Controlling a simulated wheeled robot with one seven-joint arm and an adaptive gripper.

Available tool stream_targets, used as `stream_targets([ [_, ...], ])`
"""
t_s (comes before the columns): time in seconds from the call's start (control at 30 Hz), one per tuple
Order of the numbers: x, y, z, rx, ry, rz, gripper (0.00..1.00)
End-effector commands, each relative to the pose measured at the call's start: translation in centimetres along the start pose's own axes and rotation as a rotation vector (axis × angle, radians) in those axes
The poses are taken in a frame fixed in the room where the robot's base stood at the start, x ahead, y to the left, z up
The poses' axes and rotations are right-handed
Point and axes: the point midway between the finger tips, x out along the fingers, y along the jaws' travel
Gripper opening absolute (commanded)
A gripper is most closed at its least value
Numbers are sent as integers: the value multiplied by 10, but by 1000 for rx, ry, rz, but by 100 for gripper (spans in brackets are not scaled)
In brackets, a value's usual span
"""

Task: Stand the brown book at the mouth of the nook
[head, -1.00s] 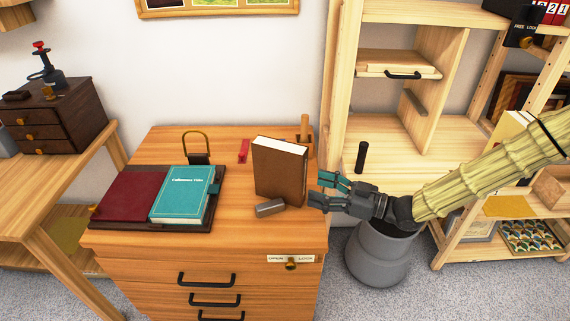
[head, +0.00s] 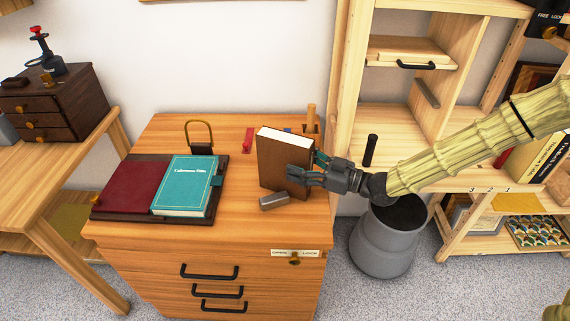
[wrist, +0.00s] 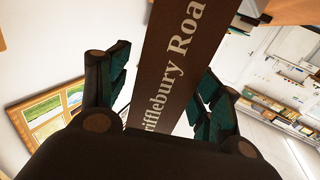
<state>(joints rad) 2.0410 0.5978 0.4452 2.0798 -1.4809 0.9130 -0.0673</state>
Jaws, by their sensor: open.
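The brown book (head: 282,160) stands upright on top of the wooden drawer cabinet (head: 240,228), its pale page edges facing up. My gripper (head: 306,166) is at the book's right side in the head view, with one finger in front of the cover and the other behind. In the wrist view the book's lettered spine (wrist: 172,70) lies between the two open green-padded fingers (wrist: 160,92), with gaps on both sides. No clear nook mouth is marked; an open shelf compartment (head: 400,118) shows to the right.
A grey metal block (head: 273,201) lies just in front of the book. A teal book (head: 186,184) and a dark red one (head: 131,186) lie on a tray to the left. A padlock-shaped object (head: 199,138) stands behind. A grey bin (head: 384,240) stands right of the cabinet.

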Motion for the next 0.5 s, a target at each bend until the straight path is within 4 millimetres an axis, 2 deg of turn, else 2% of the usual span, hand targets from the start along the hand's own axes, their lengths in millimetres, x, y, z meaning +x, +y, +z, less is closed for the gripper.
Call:
stream_targets([
  [0.2,27,1,1,0,0,-3,64],
  [0.5,33,1,1,0,-1,-2,64],
])
